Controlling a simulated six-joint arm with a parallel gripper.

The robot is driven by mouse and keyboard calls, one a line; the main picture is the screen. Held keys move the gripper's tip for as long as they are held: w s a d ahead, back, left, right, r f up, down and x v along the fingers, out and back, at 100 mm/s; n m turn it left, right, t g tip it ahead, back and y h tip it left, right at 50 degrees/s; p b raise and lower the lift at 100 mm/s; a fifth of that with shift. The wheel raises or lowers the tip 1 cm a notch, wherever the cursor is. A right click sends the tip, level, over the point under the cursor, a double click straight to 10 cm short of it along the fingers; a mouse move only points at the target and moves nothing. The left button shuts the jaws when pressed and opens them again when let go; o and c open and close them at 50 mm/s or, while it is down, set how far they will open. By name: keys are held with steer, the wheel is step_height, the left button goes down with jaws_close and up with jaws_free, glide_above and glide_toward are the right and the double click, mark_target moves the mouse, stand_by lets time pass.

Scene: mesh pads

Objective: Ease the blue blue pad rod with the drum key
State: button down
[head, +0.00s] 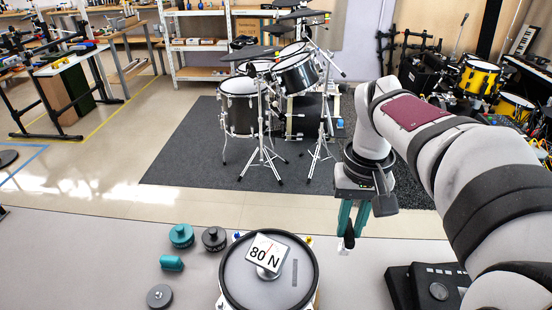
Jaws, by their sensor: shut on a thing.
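A round mesh pad (232,285) with a black rim lies on the near table, at the bottom middle of the head view. A dial plate reading "80 N" (266,252) stands on it.
Left of the pad lie a teal round piece (181,236), a dark round weight (214,239), a teal cylinder (172,263) and a grey disc (159,296). A black module (432,288) sits at the right. The table's far left is clear. A drum kit stands beyond.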

steer(key=w+a+f, duration=0.2)
steer(key=w+a, duration=0.7)
steer(key=a, duration=0.3)
glide_above(236, 233)
step_height(236, 233, down, 3)
steer(key=shift+f, duration=3.25)
steer(key=shift+f, duration=0.1)
steer(key=c, duration=1.5)
jaws_free()
jaws_close()
